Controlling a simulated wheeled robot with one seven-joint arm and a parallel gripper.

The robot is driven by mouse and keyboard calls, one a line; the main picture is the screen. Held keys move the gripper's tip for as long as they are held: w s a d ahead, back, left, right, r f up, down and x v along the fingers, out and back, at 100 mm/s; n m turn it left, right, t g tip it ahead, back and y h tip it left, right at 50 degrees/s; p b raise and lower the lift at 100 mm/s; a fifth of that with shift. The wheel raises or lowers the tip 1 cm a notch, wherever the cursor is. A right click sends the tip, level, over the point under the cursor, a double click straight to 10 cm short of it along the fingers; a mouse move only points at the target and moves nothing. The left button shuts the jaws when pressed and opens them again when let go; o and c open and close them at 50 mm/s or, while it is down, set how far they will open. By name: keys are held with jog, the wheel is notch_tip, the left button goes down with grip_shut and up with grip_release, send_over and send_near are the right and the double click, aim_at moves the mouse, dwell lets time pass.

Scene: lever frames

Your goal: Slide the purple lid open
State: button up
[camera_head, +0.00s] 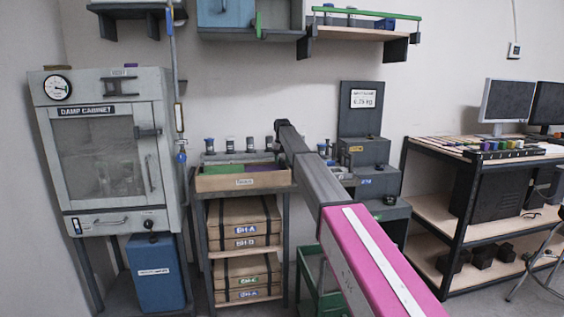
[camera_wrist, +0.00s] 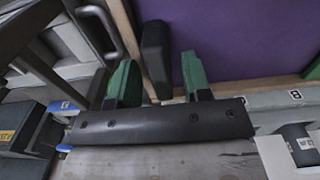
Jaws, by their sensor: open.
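The purple lid (camera_wrist: 245,38) fills the upper right of the wrist view, set in a light wooden frame. In the head view, the purple lid (camera_head: 262,167) shows beside a green panel (camera_head: 222,172) on a shallow wooden box (camera_head: 242,182). A dark upright block (camera_wrist: 155,52), seemingly a handle, stands at the lid's left edge. My gripper (camera_wrist: 160,82) is open, its green fingers apart. The block appears between the fingers in the picture; I cannot tell whether either finger touches it. In the head view my arm hides the gripper and the box's right end.
The damp cabinet (camera_head: 100,150) stands left of the box. Several small knobbed bottles (camera_head: 230,144) stand behind it. Grey stepped units (camera_head: 370,155) are close on the right. Boxes (camera_head: 242,220) fill the shelves below. A wall shelf (camera_head: 350,33) hangs above.

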grip_shut()
jog(key=s+a, duration=0.1)
jog(key=a, duration=0.4)
jog(key=s+a, duration=0.2)
jog(key=a, duration=0.4)
jog(key=s+a, duration=0.2)
jog(key=a, duration=0.4)
jog(key=shift+a, duration=0.15)
grip_release()
jog(key=shift+r, duration=0.15)
notch_tip(320, 180, up, 10)
jog(key=shift+r, duration=0.25)
jog(key=shift+s, duration=0.15)
